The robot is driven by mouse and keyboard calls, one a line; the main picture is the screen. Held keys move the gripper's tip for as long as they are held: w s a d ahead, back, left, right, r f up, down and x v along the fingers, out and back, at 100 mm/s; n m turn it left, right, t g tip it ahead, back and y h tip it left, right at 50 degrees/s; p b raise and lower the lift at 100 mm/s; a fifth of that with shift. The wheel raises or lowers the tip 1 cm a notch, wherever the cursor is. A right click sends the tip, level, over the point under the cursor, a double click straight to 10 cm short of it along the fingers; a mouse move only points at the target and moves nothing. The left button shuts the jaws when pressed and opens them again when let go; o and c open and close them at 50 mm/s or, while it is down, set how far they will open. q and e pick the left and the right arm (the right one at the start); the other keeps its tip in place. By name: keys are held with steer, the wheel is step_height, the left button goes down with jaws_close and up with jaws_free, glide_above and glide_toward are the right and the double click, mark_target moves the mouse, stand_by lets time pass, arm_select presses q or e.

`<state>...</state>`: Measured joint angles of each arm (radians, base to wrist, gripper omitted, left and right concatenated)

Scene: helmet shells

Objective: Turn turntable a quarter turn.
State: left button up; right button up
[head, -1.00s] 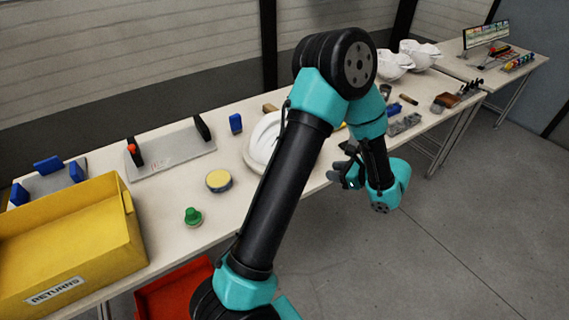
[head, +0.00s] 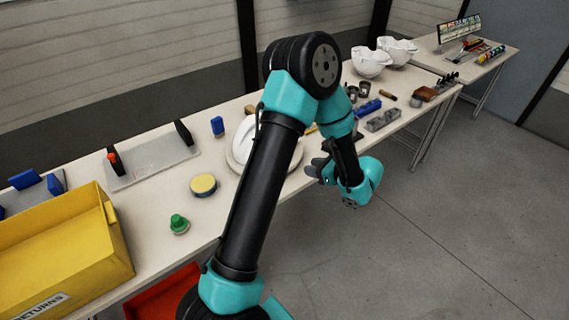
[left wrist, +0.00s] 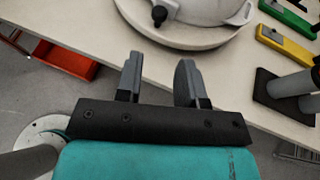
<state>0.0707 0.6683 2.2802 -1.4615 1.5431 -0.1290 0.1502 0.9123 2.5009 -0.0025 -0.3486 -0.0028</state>
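The turntable (head: 233,158) is a round pale disc on the table, mostly hidden behind my left arm in the head view. It also shows at the top of the left wrist view (left wrist: 150,32), with a small black knob (left wrist: 159,15) near its rim. A white helmet shell (head: 244,138) lies on the turntable and shows in the left wrist view (left wrist: 215,10). My left gripper (head: 318,170) is at the table's front edge, apart from the turntable. In the left wrist view (left wrist: 158,75) its two fingers are spread with nothing between them. My right gripper is not in view.
A yellow returns bin (head: 60,240), a green knob-like piece (head: 179,224) and a round yellow-topped tin (head: 204,185) are left of my arm. White helmet shells (head: 371,62) stand at the back right. A red bin (left wrist: 65,60) is below the table edge.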

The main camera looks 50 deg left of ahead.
arm_select(q)
steer(key=x, duration=1.2)
steer(key=shift+a+f, duration=0.15)
steer(key=shift+a, duration=0.2)
jaws_close()
